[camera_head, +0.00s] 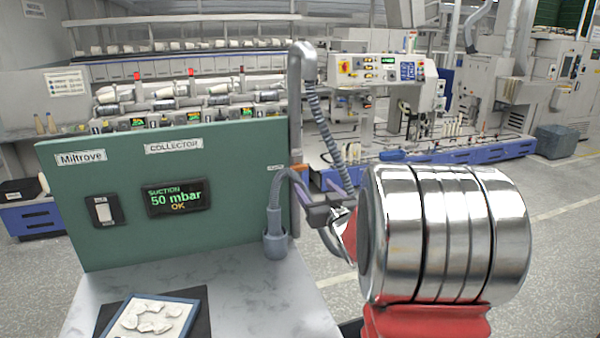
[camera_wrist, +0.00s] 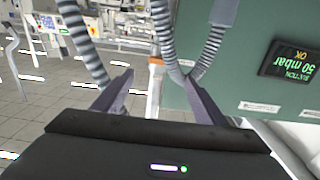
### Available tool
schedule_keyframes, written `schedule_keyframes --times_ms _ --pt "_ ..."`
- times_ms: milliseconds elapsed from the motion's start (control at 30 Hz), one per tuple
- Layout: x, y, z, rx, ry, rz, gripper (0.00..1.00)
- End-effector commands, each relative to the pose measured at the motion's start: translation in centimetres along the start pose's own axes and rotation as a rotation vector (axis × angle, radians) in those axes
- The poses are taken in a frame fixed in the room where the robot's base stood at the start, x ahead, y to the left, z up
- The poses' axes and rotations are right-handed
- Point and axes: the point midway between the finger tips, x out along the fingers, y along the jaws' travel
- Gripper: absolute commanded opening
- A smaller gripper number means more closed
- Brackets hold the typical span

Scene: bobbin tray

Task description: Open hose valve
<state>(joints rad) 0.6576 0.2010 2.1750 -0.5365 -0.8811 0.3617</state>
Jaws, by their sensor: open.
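A small orange part (camera_head: 296,182), possibly the valve lever, sits at the right edge of the green collector panel (camera_head: 130,215), beside a grey vertical pipe (camera_head: 295,120). My gripper (camera_head: 318,184) is open close in front of it. In the wrist view, the orange part (camera_wrist: 156,61) shows between and beyond the open fingers (camera_wrist: 158,80), with no contact visible. A ribbed grey hose (camera_head: 322,125) hangs from the pipe's top. A curved hose end (camera_head: 275,190) stands in a grey cup holder (camera_head: 275,243). The panel display (camera_head: 178,197) reads suction 50 mbar, OK.
A blue-framed tray (camera_head: 190,303) with several white pieces lies on the pale table (camera_head: 240,290). A white switch (camera_head: 104,210) is on the panel. The ribbed hoses (camera_wrist: 165,40) pass close to my fingers. Machines stand behind, beyond open floor.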

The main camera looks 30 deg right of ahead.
Motion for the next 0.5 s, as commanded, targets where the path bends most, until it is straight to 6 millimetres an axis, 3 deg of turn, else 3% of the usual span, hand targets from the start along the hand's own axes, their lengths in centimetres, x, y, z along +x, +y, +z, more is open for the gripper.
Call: schedule_keyframes --times_ms 500 --pt "6.9 0.0 0.1 0.001 -0.001 0.0 0.66"
